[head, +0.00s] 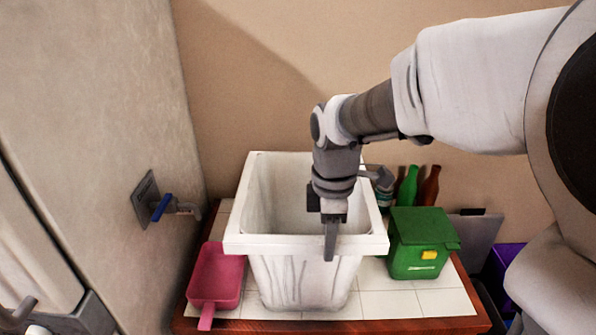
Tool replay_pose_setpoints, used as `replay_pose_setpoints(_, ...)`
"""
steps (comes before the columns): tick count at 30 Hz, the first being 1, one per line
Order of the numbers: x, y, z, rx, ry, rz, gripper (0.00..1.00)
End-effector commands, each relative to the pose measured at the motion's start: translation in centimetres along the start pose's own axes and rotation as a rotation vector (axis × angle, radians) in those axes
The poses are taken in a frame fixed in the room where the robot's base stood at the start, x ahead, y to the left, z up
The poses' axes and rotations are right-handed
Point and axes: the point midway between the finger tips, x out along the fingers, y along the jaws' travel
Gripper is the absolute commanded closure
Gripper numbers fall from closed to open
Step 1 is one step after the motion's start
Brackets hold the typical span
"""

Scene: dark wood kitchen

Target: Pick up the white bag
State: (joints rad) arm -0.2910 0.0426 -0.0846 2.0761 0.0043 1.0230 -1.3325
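The only thing that fits the white bag is an open-topped, bag-like white container (262,246) with a wide rim and creased front. It stands upright on the tiled top in the middle of the head view, and its visible inside looks empty. My gripper (331,250) points down at the front rim, right of its middle. One dark finger shows in front of the rim; any other finger is hidden. I cannot tell whether the gripper touches or grips the rim.
A pink scoop-like tray (217,277) lies to the left. A green box (419,240) with a yellow latch stands close on the right. Green (408,186) and brown (430,186) bottles stand behind it. A blue-handled tap (163,207) juts from the left wall.

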Motion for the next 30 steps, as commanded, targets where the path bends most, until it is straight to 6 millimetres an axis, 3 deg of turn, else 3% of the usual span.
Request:
replay_pose_setpoints(1,0.0,0.0,0.0,0.000,0.000,0.000,0.77)
replay_pose_setpoints(5,0.0,0.0,0.0,0.000,0.000,0.000,1.00)
replay_pose_setpoints(20,-0.5,0.0,0.0,0.000,0.000,0.001,1.00)
replay_pose_setpoints(30,-6.7,0.1,0.0,0.000,0.001,0.005,1.00)
